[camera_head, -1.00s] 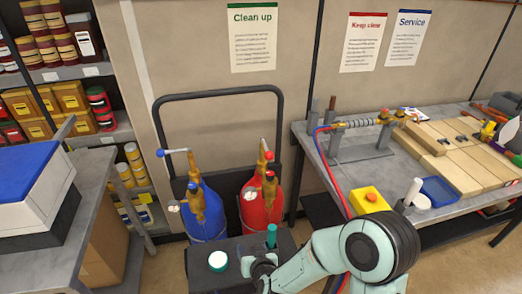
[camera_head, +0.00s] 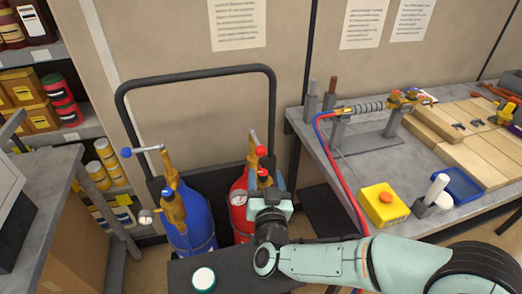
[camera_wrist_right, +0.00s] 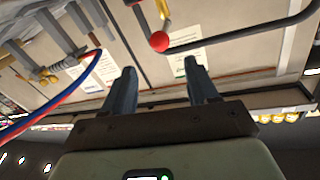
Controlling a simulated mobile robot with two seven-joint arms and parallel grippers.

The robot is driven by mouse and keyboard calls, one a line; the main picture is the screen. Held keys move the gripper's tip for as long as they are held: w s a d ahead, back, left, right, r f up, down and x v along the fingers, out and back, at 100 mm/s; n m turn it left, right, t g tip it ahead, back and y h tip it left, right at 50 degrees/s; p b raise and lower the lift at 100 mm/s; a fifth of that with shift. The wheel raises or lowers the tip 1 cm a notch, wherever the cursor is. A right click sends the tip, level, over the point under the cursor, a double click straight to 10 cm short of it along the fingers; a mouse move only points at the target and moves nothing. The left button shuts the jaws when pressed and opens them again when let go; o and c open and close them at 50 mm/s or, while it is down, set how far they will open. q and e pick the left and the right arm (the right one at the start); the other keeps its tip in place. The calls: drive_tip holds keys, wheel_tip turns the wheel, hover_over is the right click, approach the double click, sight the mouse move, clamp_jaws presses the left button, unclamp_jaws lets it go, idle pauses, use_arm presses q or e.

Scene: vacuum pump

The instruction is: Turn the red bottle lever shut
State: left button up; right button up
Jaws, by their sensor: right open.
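The red bottle (camera_head: 238,212) stands in a black-framed cart, with a brass valve and a gauge on top. Its grey lever (camera_head: 253,138) stands out at the top, with a red ball (camera_head: 261,151) by it. My right gripper (camera_head: 275,178) is in front of the valve, slightly right of and below the ball, and hides part of the bottle. In the right wrist view, its two fingers (camera_wrist_right: 160,70) are apart and empty, with the red ball (camera_wrist_right: 159,41) showing beyond the gap. Contact with the lever is not visible. My left gripper is not in view.
A blue bottle (camera_head: 188,222) with its own lever (camera_head: 145,150) stands to the left. The cart's black handle (camera_head: 195,77) arches behind both. At right, a workbench (camera_head: 345,190) bears a yellow box (camera_head: 383,203) and hoses (camera_head: 345,170).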

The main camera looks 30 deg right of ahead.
sight(262, 154)
drive_tip(key=p+x, duration=0.1)
drive_tip(key=x, duration=1)
drive_tip(key=shift+f, duration=0.1)
clamp_jaws()
